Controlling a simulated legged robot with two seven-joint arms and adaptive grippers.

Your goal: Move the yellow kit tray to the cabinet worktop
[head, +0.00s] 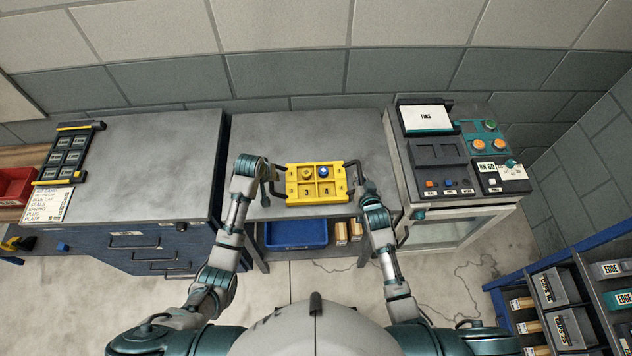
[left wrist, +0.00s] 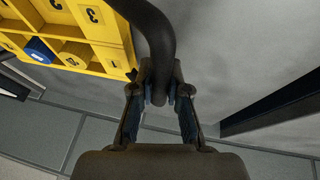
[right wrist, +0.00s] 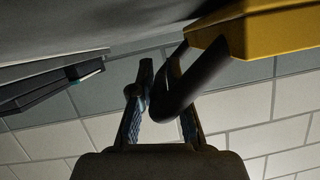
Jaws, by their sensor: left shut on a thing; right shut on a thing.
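The yellow kit tray (head: 314,183) is over the middle grey bench (head: 300,135), near its front edge. A yellow round part (head: 307,173) and a blue cap (head: 323,172) sit in its back compartments; the front ones show numbers 3 and 4. My left gripper (head: 272,172) is shut on the tray's left dark handle, seen in the left wrist view (left wrist: 160,90). My right gripper (head: 361,187) is shut on the right handle, seen in the right wrist view (right wrist: 160,88). I cannot tell whether the tray touches the bench. The blue drawer cabinet's worktop (head: 150,150) is at left.
The cabinet worktop is mostly clear; a dark rack (head: 68,155) and a list card (head: 47,204) lie at its left edge. A white cabinet with devices (head: 438,152) stands right of the bench. A blue bin (head: 295,234) sits below. Shelving (head: 560,300) stands at lower right.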

